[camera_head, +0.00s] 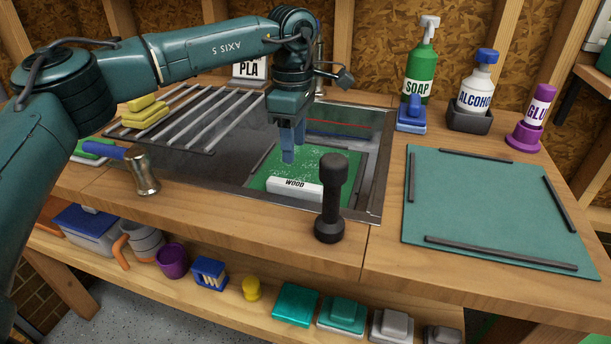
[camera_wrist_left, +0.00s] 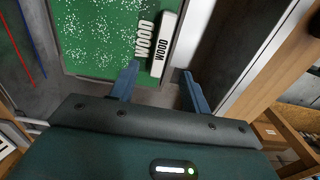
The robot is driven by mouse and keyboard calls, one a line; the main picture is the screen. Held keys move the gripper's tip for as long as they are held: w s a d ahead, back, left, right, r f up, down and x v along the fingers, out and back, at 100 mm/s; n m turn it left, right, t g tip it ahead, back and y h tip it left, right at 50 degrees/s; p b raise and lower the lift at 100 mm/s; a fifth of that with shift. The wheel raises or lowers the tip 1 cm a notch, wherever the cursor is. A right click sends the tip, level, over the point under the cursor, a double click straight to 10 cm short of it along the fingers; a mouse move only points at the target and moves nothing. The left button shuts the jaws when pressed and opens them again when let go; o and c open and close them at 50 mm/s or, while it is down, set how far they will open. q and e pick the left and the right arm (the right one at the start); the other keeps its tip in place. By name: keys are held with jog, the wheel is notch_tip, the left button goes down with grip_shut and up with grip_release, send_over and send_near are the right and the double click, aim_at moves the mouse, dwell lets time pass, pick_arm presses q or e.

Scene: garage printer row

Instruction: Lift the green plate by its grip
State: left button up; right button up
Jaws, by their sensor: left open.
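The green plate (camera_head: 325,164), speckled white, lies in the sink. Its white grip (camera_head: 295,188), labelled WOOD, runs along its near edge. My left gripper (camera_head: 292,148) points down over the plate, its two blue fingers apart and empty. In the left wrist view the green plate (camera_wrist_left: 95,38) fills the upper left, and the white grip (camera_wrist_left: 165,42) lies ahead of and between the fingertips of my left gripper (camera_wrist_left: 161,76). I cannot tell how high the fingertips are above the plate. My right gripper is not in view.
A dark upright handle (camera_head: 330,195) stands at the sink's near edge. A rack (camera_head: 185,115) with yellow sponges (camera_head: 145,112) spans the sink's left part. Soap (camera_head: 420,70) and alcohol (camera_head: 475,90) bottles stand behind right. A teal mat (camera_head: 485,205) is bare on the right.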

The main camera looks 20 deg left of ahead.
aim_at(295, 183)
pick_arm(q)
notch_tip(295, 183, down, 9)
jog(key=shift+s+f+b, duration=0.1)
jog(key=shift+s+b, duration=0.05)
jog(key=shift+b, duration=0.4)
jog(key=shift+c, duration=0.2)
grip_shut()
